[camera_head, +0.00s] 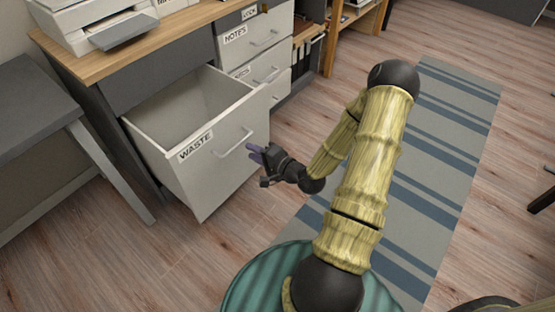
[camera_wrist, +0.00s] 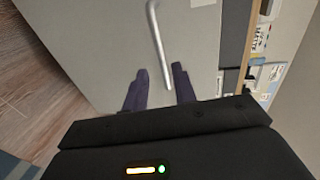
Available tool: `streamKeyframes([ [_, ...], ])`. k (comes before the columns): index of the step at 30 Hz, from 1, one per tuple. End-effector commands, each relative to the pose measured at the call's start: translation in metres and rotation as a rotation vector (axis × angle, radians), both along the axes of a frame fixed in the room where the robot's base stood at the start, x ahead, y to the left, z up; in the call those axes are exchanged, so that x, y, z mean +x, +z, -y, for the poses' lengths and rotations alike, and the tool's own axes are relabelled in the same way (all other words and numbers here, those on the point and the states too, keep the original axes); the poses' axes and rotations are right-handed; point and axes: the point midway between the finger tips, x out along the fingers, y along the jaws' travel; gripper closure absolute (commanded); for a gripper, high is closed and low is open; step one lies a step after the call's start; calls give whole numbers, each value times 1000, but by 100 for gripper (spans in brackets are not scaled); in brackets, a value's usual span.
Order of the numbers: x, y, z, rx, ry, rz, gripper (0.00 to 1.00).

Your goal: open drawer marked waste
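The drawer marked WASTE (camera_head: 205,165) is pulled far out of the desk, and its inside looks empty. Its pale front fills much of the wrist view (camera_wrist: 95,45). A bar handle (camera_head: 235,142) is on that front, and it also shows in the wrist view (camera_wrist: 158,40). My gripper (camera_head: 252,150) is just in front of the drawer front, by the handle's right end. In the wrist view its two purple fingers (camera_wrist: 160,75) are spread, with the handle's end between them in the picture. I see gaps on both sides and cannot tell the depth.
The desk (camera_head: 130,50) carries a printer (camera_head: 95,20). A drawer marked NOTES (camera_head: 255,38) and others beside it are shut. A grey side table (camera_head: 40,110) stands left of the open drawer. A striped rug (camera_head: 440,130) and clear wood floor lie to the right.

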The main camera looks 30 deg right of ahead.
Motion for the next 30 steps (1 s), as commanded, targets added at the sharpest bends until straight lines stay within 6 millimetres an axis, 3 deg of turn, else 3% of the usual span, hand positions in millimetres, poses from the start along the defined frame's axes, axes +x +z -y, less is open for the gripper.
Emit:
streamKeyframes([
  [9, -57, 16, 24, 2, -2, -2, 73],
  [15, -81, 20, 35, 1, 1, -1, 73],
  [30, -86, 20, 37, 0, 2, 0, 73],
])
